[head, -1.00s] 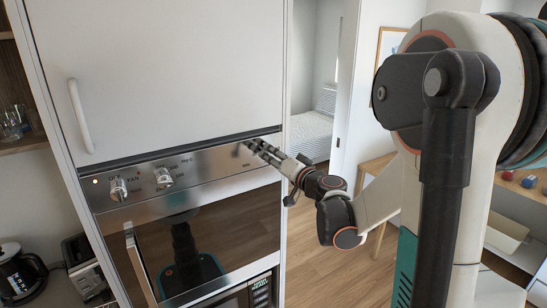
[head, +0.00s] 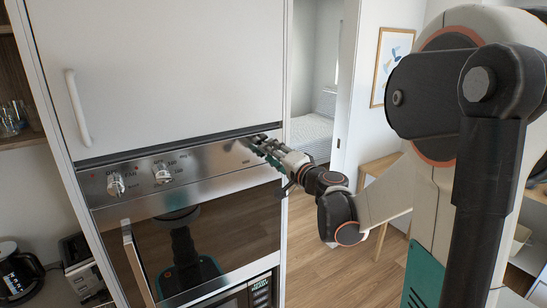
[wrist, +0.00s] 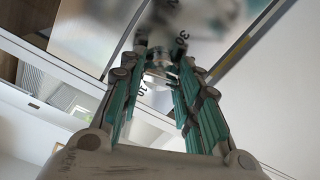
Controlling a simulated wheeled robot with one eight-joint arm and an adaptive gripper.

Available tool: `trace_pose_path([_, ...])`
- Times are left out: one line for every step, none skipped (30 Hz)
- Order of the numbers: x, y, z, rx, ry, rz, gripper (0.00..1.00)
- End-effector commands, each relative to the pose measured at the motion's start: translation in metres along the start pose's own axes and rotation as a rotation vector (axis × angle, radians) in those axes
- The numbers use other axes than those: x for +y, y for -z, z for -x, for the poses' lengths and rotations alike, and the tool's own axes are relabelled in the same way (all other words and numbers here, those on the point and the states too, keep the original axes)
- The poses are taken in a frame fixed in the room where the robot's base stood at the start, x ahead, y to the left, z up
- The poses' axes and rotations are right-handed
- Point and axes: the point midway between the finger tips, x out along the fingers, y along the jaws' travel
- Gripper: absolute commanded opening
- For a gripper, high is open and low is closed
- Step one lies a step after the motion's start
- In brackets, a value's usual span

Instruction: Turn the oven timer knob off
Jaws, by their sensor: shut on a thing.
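The oven (head: 215,235) has a steel control panel (head: 215,160) across its top. The timer knob (wrist: 158,72) shows in the wrist view as a small shiny piece between my fingertips, with the numbers 30 and 10 near it. My gripper (head: 252,143) is at the panel's right end, its teal-sided fingers shut on the knob. In the head view the fingers hide the knob, so its pointer setting cannot be read. My gripper also fills the middle of the wrist view (wrist: 160,58).
Two other knobs, one at the far left (head: 116,185) and one beside it (head: 162,172), sit on the same panel. A white cabinet door (head: 170,70) is above. The oven handle (head: 138,262) is below left. Open floor (head: 310,255) lies to the right.

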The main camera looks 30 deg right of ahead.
Motion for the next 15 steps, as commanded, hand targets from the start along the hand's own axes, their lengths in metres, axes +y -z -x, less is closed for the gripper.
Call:
trace_pose_path([0.0015,-0.0006,0.0003,0.001,0.000,-0.031,0.07])
trace_pose_path([0.0014,-0.0006,0.0004,0.001,0.000,-0.050,0.07])
trace_pose_path([0.0013,-0.0007,0.0004,0.002,0.001,-0.075,0.07])
trace_pose_path([0.0013,-0.0007,0.0005,0.002,0.001,-0.091,0.07])
trace_pose_path([0.0012,-0.0007,0.0005,0.003,0.001,-0.108,0.07])
trace_pose_path([0.0012,-0.0007,0.0006,0.003,0.002,-0.127,0.07])
trace_pose_path([0.0011,-0.0007,0.0006,0.004,0.002,-0.141,0.07])
trace_pose_path([0.0011,-0.0006,0.0006,0.004,0.002,-0.153,0.07])
trace_pose_path([0.0010,-0.0006,0.0006,0.004,0.002,-0.168,0.07])
trace_pose_path([0.0009,-0.0006,0.0006,0.004,0.003,-0.178,0.07])
trace_pose_path([0.0009,-0.0006,0.0006,0.005,0.003,-0.186,0.07])
trace_pose_path([0.0008,-0.0005,0.0006,0.005,0.003,-0.197,0.07])
trace_pose_path([0.0008,-0.0005,0.0005,0.005,0.003,-0.203,0.07])
trace_pose_path([0.0007,-0.0005,0.0005,0.005,0.003,-0.208,0.07])
trace_pose_path([0.0006,-0.0004,0.0005,0.005,0.003,-0.214,0.07])
